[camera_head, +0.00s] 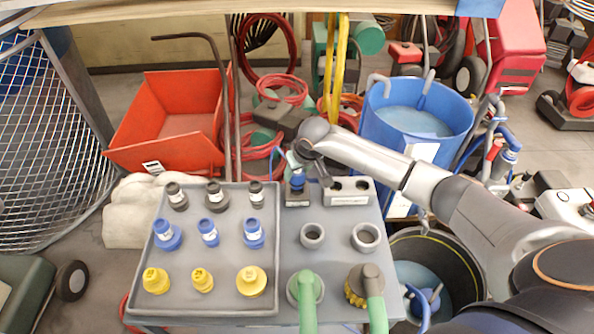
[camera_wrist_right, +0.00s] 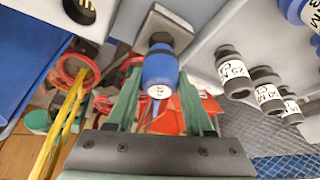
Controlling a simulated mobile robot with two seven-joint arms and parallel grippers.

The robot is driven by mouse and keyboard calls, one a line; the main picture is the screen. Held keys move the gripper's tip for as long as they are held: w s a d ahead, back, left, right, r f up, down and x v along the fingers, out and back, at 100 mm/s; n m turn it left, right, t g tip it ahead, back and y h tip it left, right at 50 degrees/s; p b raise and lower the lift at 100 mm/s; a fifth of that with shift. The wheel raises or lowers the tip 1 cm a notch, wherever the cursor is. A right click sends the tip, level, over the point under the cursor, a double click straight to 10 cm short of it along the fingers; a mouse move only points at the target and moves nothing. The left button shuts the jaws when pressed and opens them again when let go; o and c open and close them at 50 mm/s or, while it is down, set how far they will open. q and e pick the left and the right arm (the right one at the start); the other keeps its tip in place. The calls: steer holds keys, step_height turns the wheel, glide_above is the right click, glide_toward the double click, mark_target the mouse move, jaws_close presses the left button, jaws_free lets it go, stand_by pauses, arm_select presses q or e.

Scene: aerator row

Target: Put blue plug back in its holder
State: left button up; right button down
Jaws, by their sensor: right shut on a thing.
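My right gripper (camera_head: 298,172) is shut on a blue plug (camera_head: 297,182) at the top of the grey work surface. In the right wrist view the blue plug (camera_wrist_right: 159,72) stands between the two green fingers (camera_wrist_right: 158,95), its white-marked end toward the camera. Its far end meets a grey square holder (camera_wrist_right: 168,28), also seen in the head view (camera_head: 298,200). I cannot tell whether the plug is fully inside the holder or just at its mouth. My left gripper is not in view.
A grey tray (camera_head: 222,308) left of the holder bears rows of dark, blue and yellow plugs. A two-hole block (camera_head: 347,200) stands just right of the holder. Two grey rings (camera_head: 312,236) and green-handled fittings (camera_head: 307,290) stand below. A blue bucket (camera_head: 415,125) stands behind my right arm.

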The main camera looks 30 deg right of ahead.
steer(key=shift+f+b, duration=0.7)
steer(key=shift+f, duration=1.2)
steer(key=shift+c, duration=1)
jaws_free()
steer(key=shift+r, duration=0.1)
steer(key=p+v, duration=0.1)
steer(key=v, duration=1.1)
steer(key=shift+s, duration=0.15)
steer(key=shift+r, duration=0.15)
